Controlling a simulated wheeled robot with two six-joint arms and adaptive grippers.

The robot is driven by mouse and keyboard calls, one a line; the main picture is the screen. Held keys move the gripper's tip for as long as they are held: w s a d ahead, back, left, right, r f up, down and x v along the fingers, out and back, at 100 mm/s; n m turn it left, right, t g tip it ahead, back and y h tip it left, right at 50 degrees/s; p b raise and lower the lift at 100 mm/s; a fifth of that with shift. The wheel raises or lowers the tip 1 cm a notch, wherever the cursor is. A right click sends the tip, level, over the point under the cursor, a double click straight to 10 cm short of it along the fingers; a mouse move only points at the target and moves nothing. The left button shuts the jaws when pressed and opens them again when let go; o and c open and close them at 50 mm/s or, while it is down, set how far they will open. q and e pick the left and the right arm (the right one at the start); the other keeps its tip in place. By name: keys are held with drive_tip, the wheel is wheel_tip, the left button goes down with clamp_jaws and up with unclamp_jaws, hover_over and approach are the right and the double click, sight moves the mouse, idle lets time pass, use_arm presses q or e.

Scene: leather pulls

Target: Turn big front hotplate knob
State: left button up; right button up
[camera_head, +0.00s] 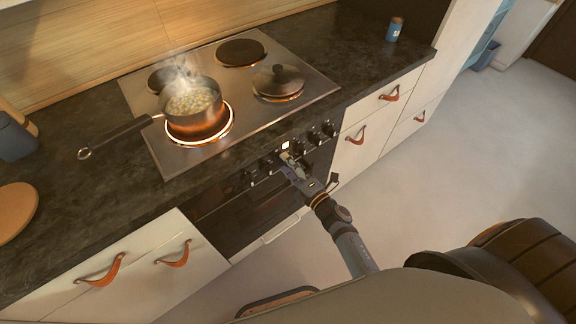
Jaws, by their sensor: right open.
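A row of several dark knobs (313,138) runs along the front panel of the black oven (250,215), below the counter edge. I cannot tell by marks which knob belongs to the big front hotplate. The big front hotplate (232,128) glows orange under a steaming pot (194,103). My right gripper (287,158) is open at the middle of the knob row, just below a small lit display (285,145). It hides part of the panel there, and I cannot tell whether it touches a knob. My left gripper is not in view.
The pot's long handle (118,136) reaches left over the dark counter (95,95). White drawers with leather pulls (355,135) flank the oven. A blue jar (394,30) stands far right.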

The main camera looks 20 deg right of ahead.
drive_tip(key=shift+s+d, duration=0.1)
drive_tip(key=shift+s, duration=0.15)
drive_tip(key=v, duration=1.1)
drive_tip(key=shift+s, duration=0.25)
drive_tip(key=s+d+f+m+g+h+p, duration=0.1)
drive_tip(key=s+d+f+m+g+h, duration=0.2)
drive_tip(key=f, duration=0.4)
drive_tip(key=s+d+f+m+g+h, duration=0.15)
drive_tip(key=f+m, duration=0.25)
drive_tip(key=f, duration=0.4)
drive_tip(key=s+d+f+m+g+h+p, duration=0.1)
drive_tip(key=d+f+m+g, duration=0.1)
drive_tip(key=d+f+m, duration=0.35)
drive_tip(key=s+f+m+g+p, duration=0.1)
drive_tip(key=s+f+m+g, duration=0.3)
drive_tip(key=s+f, duration=0.4)
drive_tip(key=s+f+m+g+h, duration=0.1)
drive_tip(key=s+f+m+g, duration=0.4)
drive_tip(key=s+f, duration=0.4)
drive_tip(key=s, duration=0.6)
drive_tip(key=shift+s+f+p, duration=0.25)
drive_tip(key=shift+s+p, duration=0.1)
